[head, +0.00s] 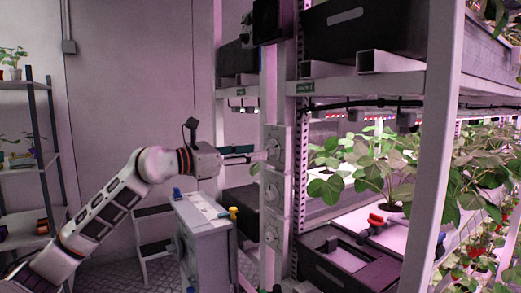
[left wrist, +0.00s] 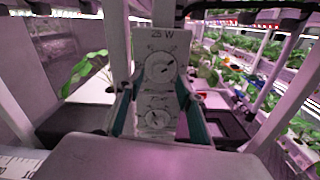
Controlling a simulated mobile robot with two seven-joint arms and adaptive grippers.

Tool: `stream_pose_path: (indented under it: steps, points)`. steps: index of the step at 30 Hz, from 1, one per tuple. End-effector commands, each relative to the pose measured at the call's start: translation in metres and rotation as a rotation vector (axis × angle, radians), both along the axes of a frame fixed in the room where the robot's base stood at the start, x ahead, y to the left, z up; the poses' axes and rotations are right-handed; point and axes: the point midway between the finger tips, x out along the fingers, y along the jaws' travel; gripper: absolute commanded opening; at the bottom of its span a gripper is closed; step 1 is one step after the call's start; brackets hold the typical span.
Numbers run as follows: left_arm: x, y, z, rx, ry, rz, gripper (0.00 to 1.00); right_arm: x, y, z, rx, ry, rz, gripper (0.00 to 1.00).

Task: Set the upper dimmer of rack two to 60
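The upper dimmer (head: 273,143) is a pale plate with a round dial, the top one of a column on the rack post. It also shows in the left wrist view (left wrist: 160,68), its pointer seemingly toward the upper right; the scale numbers are too small to read. A second dimmer (left wrist: 156,117) sits below it. My left gripper (head: 259,155) points at the upper dimmer, close in front of it. Its teal fingers are apart, one on each side of the dial in the left wrist view. I cannot tell whether they touch it. My right gripper is not in view.
A small green label (head: 305,88) is on the shelf edge right of the post. A grey cabinet (head: 206,240) with coloured items on top stands below my left gripper. Leafy plants (head: 365,165) and a dark crate (head: 350,262) are right of the post.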

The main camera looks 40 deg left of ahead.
Motion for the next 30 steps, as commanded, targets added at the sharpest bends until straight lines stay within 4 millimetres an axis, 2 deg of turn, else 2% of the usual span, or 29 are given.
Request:
stream_pose_path:
  steps: [1,9,19,20,24,30]
  points:
    - [0.005,-0.004,0.005,-0.002,-0.005,-0.003,0.37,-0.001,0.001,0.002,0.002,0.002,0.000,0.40]
    - [0.028,-0.013,0.002,-0.001,-0.002,-0.002,0.37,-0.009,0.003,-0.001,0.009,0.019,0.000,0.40]
    - [0.032,-0.015,-0.001,0.001,0.002,-0.003,0.37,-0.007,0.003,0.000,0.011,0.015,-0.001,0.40]
    - [0.032,-0.015,-0.001,0.001,0.001,-0.003,0.34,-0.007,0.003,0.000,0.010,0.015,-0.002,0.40]
    - [0.032,-0.015,-0.001,0.000,0.001,-0.002,0.00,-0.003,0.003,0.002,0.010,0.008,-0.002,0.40]
    - [0.032,-0.015,0.000,-0.013,0.007,-0.003,0.00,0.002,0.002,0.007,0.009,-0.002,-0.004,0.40]
